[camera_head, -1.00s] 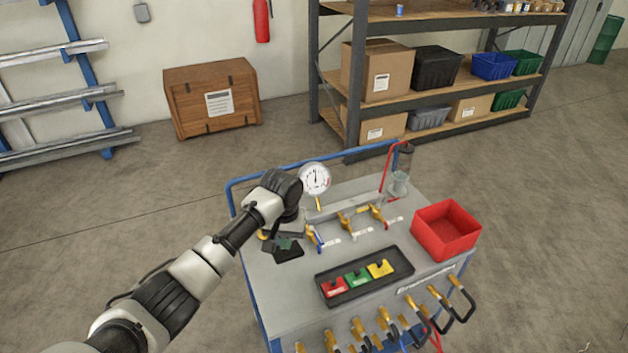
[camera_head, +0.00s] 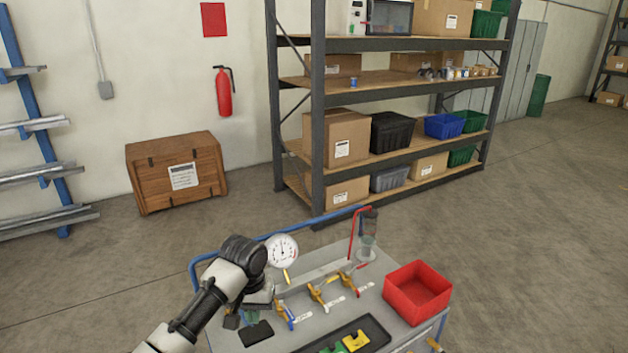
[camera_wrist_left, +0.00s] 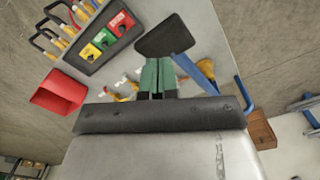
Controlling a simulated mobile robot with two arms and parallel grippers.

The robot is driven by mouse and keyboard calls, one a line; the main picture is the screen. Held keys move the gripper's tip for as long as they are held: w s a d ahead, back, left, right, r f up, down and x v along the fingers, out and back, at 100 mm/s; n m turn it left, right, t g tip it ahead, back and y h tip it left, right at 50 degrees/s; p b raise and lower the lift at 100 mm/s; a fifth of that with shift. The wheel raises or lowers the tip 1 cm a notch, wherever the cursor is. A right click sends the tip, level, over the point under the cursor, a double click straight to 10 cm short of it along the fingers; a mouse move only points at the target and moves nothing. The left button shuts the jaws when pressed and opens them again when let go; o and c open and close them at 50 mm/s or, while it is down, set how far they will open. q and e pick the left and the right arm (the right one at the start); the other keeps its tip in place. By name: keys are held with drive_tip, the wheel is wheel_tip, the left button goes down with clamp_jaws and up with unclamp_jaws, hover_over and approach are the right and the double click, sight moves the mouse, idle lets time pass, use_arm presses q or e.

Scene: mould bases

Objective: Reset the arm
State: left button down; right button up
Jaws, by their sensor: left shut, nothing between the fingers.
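My left gripper (camera_head: 251,317) is over the left part of the grey cart top (camera_head: 310,325), beside a small black pad (camera_head: 258,334). In the left wrist view its green fingers (camera_wrist_left: 157,77) are together with nothing between them. The black pad (camera_wrist_left: 165,38) lies just beyond the fingertips there. A blue valve handle (camera_wrist_left: 196,72) shows close beside the fingers. My right gripper is in neither view.
The cart carries a pressure gauge (camera_head: 282,251), several yellow valves (camera_head: 318,293), a red bin (camera_head: 417,292) and a black tray (camera_head: 374,327) with coloured blocks. A wooden crate (camera_head: 150,178) and a loaded shelf (camera_head: 318,130) stand behind.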

use_arm(q)
drive_tip(key=s+d+f+m+t+h, duration=0.1)
drive_tip(key=s+f, duration=0.3)
drive_tip(key=s, duration=0.4)
drive_tip(key=s+d+f+m, duration=0.1)
drive_tip(key=s+d+f, duration=0.1)
drive_tip(key=s+f, duration=0.45)
drive_tip(key=s+a+r+t, duration=0.1)
drive_tip(key=s+a+r, duration=0.2)
drive_tip(key=s, duration=0.6)
drive_tip(key=s+a+r+t, duration=0.15)
drive_tip(key=s+a, duration=0.25)
drive_tip(key=s, duration=0.6)
wheel_tip(320, 180, down, 32)
drive_tip(key=g+y+b, duration=0.1)
drive_tip(key=g+b, duration=0.1)
drive_tip(key=b, duration=0.6)
drive_tip(key=s+a+f+b, duration=0.1)
drive_tip(key=s+f+b, duration=0.2)
drive_tip(key=s+f, duration=0.5)
drive_tip(key=s+a+f+m+b, duration=0.1)
drive_tip(key=s+a+f+b, duration=0.1)
drive_tip(key=s+f, duration=0.7)
wheel_tip(320, 180, down, 6)
drive_tip(key=shift+f+g+b, duration=0.25)
drive_tip(key=shift+g+b, duration=0.1)
drive_tip(key=shift+b, duration=0.4)
